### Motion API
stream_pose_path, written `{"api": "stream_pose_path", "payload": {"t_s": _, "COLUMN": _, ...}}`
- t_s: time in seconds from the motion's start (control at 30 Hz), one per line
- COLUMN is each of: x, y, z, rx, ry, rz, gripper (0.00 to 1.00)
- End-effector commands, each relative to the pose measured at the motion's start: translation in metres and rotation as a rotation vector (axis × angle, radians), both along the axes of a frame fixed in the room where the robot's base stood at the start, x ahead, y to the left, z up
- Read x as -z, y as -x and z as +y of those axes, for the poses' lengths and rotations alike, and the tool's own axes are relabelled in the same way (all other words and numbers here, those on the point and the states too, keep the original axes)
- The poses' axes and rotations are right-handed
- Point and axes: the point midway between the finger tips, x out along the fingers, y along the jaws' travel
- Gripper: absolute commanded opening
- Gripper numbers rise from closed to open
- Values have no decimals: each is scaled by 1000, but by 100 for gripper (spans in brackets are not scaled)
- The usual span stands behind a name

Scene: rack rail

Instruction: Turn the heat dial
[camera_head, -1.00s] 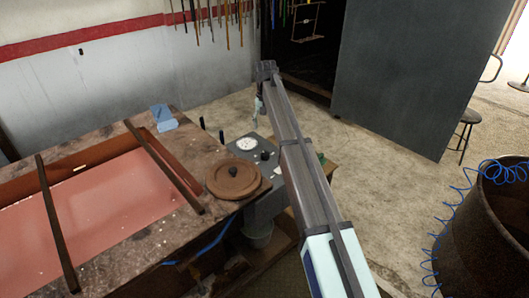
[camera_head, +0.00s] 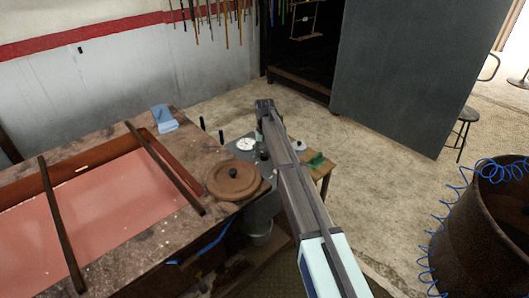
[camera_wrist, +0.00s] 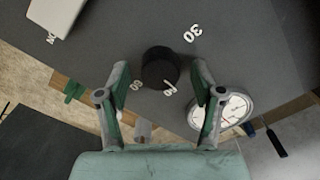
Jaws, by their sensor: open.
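The heat dial (camera_wrist: 160,68) is a round black knob on a dark grey panel (camera_wrist: 105,50) with white numbers around it. It shows in the wrist view just beyond and between the fingertips. My gripper (camera_wrist: 162,82) is open, with one finger on each side of the dial and nothing held. I cannot tell whether the fingers touch it. In the head view, the panel (camera_head: 236,147) stands beside the table, and my arm hides most of the dial and the gripper.
A white round gauge (camera_wrist: 222,110) sits on the panel right of the fingers; a pale block (camera_wrist: 58,14) is at upper left. In the head view, a brown round lid (camera_head: 233,182) lies at the table corner. A green item (camera_head: 316,160) rests on a wooden stand (camera_head: 322,172).

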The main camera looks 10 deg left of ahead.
Motion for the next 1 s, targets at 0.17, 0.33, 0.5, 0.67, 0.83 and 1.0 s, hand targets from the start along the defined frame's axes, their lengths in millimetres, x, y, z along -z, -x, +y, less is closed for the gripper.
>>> {"api": "stream_pose_path", "payload": {"t_s": 0.17, "x": 0, "y": 0, "z": 0, "rx": 0, "ry": 0, "rz": 0, "gripper": 67}}
{"api": "stream_pose_path", "payload": {"t_s": 0.33, "x": 0, "y": 0, "z": 0, "rx": 0, "ry": 0, "rz": 0, "gripper": 14}}
{"api": "stream_pose_path", "payload": {"t_s": 0.5, "x": 0, "y": 0, "z": 0, "rx": 0, "ry": 0, "rz": 0, "gripper": 6}}
{"api": "stream_pose_path", "payload": {"t_s": 0.67, "x": 1, "y": 0, "z": 0, "rx": -12, "ry": 0, "rz": 0, "gripper": 6}}
{"api": "stream_pose_path", "payload": {"t_s": 0.83, "x": 1, "y": 0, "z": 0, "rx": -63, "ry": 0, "rz": 0, "gripper": 6}}
{"api": "stream_pose_path", "payload": {"t_s": 1.0, "x": 2, "y": 0, "z": 0, "rx": -162, "ry": 0, "rz": 0, "gripper": 6}}
